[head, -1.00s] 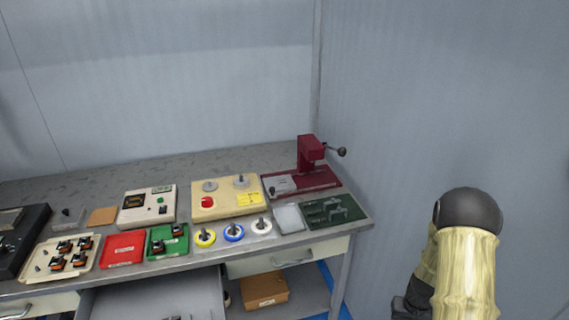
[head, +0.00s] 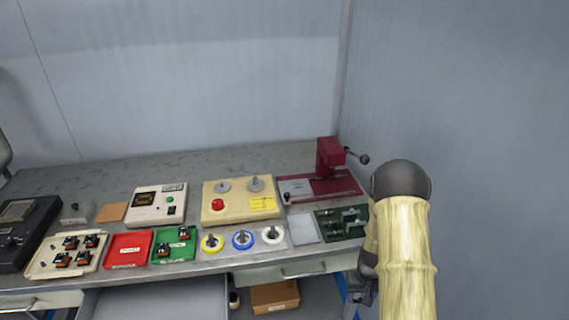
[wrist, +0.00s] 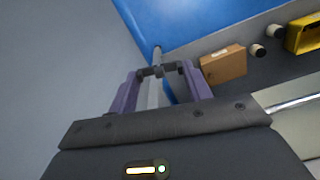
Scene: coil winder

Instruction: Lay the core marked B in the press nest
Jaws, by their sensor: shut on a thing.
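The dark red press (head: 328,158), with a black-knobbed lever, stands at the back right of the bench; its nest is too small to make out clearly. In the head view my gripper is mostly hidden by my arm, low at the bench's right end. Several dark cores with orange parts sit in a cream tray (head: 48,273) and a green tray (head: 160,255); their letters are unreadable.
A cream winder (head: 236,208) and several spools stand to the left. A cardboard box (head: 275,297) sits below the bench. A wall closes the right side.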

